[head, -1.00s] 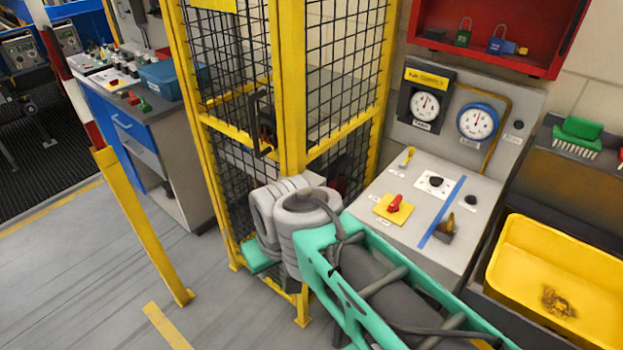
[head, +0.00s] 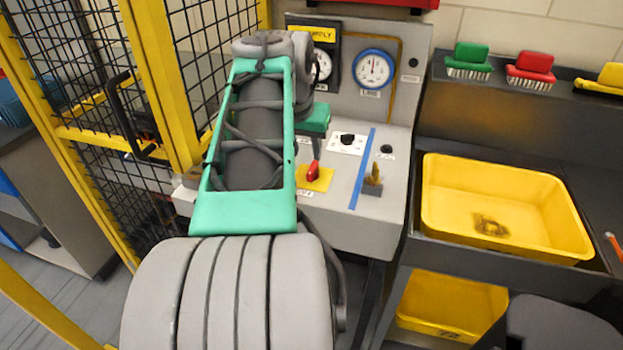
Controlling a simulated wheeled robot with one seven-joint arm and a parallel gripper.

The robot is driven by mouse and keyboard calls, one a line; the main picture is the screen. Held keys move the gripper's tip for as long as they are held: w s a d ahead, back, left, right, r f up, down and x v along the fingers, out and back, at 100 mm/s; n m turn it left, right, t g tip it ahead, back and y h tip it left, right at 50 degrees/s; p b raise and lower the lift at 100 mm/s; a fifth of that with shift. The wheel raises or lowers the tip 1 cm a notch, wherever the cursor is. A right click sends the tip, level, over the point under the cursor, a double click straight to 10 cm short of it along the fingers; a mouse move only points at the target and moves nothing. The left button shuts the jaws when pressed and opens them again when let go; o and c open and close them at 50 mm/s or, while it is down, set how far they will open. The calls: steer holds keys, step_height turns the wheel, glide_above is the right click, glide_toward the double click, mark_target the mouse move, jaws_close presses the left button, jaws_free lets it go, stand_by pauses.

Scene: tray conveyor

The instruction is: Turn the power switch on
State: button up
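The control panel (head: 338,225) is a sloped light-grey top below two gauges. On it, a red rotary handle (head: 313,171) sits on a yellow plate (head: 322,183), its handle pointing roughly up the panel. A black knob (head: 347,139) on a white plate is above it. Right of a blue stripe (head: 362,168) are a small black button (head: 386,149) and a brass-coloured lever (head: 375,174) on a grey base. Labels are too small to read, so I cannot tell which is the power switch. My arm covers the panel's left part.
A yellow mesh cage (head: 105,130) stands close on the left. Two round gauges, one with a blue rim (head: 375,69), are behind the panel. A yellow bin (head: 505,205) and brushes (head: 468,60) are on the right. The panel's right part is unobstructed.

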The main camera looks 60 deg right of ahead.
mark_target(312, 168)
steer(key=x, duration=0.7)
steer(key=shift+s+d+f, duration=0.25)
steer(key=shift+d, duration=0.1)
steer(key=shift+c, duration=0.6)
jaws_close()
